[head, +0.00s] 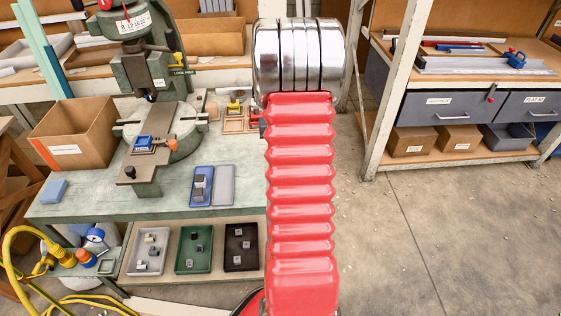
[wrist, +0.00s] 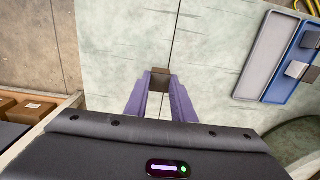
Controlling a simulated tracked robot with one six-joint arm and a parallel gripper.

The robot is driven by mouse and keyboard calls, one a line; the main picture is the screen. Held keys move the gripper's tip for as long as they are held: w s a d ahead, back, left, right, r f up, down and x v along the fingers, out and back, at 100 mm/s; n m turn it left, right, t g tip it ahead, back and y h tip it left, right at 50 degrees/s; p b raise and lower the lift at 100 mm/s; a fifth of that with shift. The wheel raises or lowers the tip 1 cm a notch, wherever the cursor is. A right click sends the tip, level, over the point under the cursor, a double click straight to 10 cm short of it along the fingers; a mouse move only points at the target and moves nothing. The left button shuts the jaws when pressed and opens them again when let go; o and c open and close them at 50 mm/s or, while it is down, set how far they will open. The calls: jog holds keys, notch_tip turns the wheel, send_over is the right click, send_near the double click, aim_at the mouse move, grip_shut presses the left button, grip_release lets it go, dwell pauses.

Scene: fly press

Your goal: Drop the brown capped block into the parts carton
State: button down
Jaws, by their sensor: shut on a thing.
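My gripper (wrist: 160,88) shows in the wrist view with its two purple fingers shut on the brown capped block (wrist: 160,78). The block shows as a small brown piece between the fingertips, over the pale bench top. I cannot tell its height above the bench. In the head view my red arm hides the gripper and the block. The parts carton seems to be the open cardboard box with a white label (head: 88,146), on the left end of the bench in the head view. The carton is not seen in the wrist view.
The green press (head: 155,120) stands on the bench right of the carton. A blue tray (head: 201,188) with grey pieces and a grey tray (head: 224,186) lie near the bench's front. Below are several trays of parts. Smaller cartons (head: 412,141) sit on a shelf at right.

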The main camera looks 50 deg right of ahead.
jog(key=shift+f, duration=1.15)
jog(key=shift+f, duration=0.15)
jog(key=c, duration=1.5)
grip_release()
notch_tip(320, 180, up, 12)
jog(key=shift+r, duration=0.2)
